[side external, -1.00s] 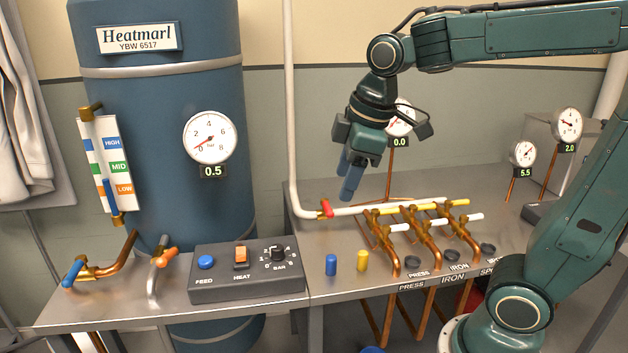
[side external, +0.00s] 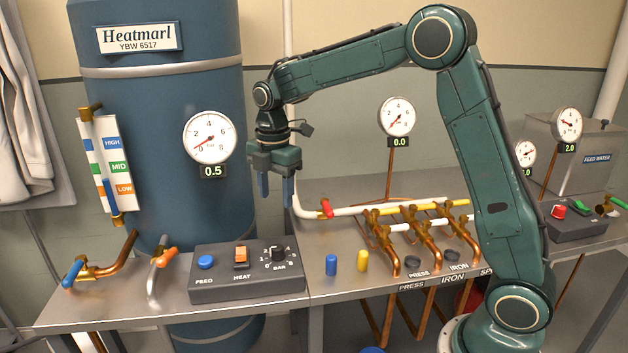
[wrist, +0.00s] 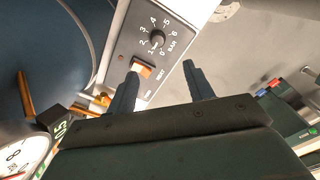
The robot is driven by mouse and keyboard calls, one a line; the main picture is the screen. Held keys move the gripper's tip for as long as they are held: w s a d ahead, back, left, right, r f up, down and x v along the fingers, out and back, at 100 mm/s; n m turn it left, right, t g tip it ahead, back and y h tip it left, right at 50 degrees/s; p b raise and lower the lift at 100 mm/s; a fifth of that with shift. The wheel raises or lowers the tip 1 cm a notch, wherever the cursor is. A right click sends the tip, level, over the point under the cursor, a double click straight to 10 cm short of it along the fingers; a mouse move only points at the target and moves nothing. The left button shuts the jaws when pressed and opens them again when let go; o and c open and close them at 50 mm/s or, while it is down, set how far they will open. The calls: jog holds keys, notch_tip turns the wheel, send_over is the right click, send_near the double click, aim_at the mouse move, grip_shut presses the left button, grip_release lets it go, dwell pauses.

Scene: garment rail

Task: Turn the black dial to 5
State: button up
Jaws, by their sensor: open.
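The black dial (side external: 278,253) is on the right part of the dark control box (side external: 246,286), inside a ring of white numbers from 0 to 6 marked BAR. It also shows near the top middle of the wrist view (wrist: 157,39); its pointer is too small to read for certain. My gripper (side external: 276,200) points down above and behind the box, clear of the dial. In the wrist view its two fingers (wrist: 160,70) are apart with nothing between them, and the dial lies beyond the tips.
The box also has an orange HEAT switch (side external: 241,257) and a blue FEED button (side external: 205,262). The boiler gauge (side external: 210,137) reads 0.5.

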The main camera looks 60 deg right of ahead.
aim_at(277, 247)
jog(key=shift+w+f, duration=0.35)
jog(key=shift+f, duration=0.05)
jog(key=shift+f, duration=0.1)
notch_tip(277, 247, down, 14)
jog(key=shift+r, duration=0.2)
dwell(0.4)
jog(key=c, duration=1)
jog(key=shift+o, duration=0.2)
